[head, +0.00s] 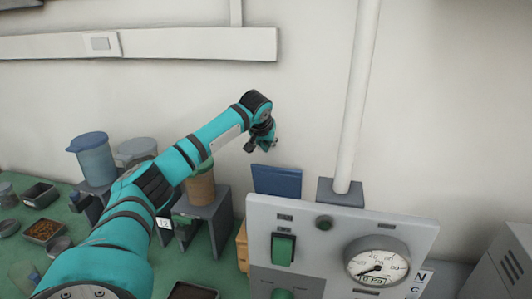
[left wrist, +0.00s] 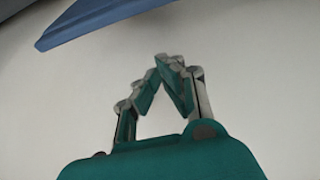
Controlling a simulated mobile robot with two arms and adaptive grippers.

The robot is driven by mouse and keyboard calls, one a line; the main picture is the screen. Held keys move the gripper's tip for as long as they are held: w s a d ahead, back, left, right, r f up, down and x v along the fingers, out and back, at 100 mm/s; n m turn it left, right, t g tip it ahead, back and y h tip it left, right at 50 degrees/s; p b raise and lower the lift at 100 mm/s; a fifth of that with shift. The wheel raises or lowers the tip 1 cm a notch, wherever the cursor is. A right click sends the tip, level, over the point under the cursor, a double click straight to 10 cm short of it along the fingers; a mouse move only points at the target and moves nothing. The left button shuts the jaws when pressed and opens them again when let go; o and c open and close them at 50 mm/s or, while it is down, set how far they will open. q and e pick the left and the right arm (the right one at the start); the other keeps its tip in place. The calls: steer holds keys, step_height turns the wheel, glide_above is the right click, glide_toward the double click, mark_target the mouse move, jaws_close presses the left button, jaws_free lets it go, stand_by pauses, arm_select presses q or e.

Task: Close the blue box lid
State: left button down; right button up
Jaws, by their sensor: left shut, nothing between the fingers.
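A flat blue panel, which looks like the box lid (head: 277,181), stands roughly upright behind the grey gauge panel in the head view. The body of the blue box is hidden or cannot be made out. A blue edge, probably the same lid (left wrist: 100,20), crosses the top left of the left wrist view. My left gripper (head: 262,146) hangs just above the lid and slightly to its left, apart from it. Its fingers (left wrist: 168,62) are shut with nothing between them. My right gripper is not in view.
A grey panel (head: 320,232) with a green switch and a round gauge (head: 377,262) stands in front of the lid. A grey pole (head: 356,100) rises to the right.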

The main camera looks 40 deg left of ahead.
arm_select(q)
steer(key=f, duration=0.1)
steer(key=s+f+p, duration=0.1)
steer(key=f+p, duration=0.1)
steer(key=shift+s+d, duration=0.15)
steer(key=shift+d, duration=0.15)
steer(key=shift+s+d+f+p, duration=0.1)
steer(key=shift+s+f+p, duration=0.05)
steer(key=shift+s+p, duration=0.15)
steer(key=shift+d+f, duration=0.1)
steer(key=shift+f, duration=0.05)
steer(key=shift+w, duration=0.1)
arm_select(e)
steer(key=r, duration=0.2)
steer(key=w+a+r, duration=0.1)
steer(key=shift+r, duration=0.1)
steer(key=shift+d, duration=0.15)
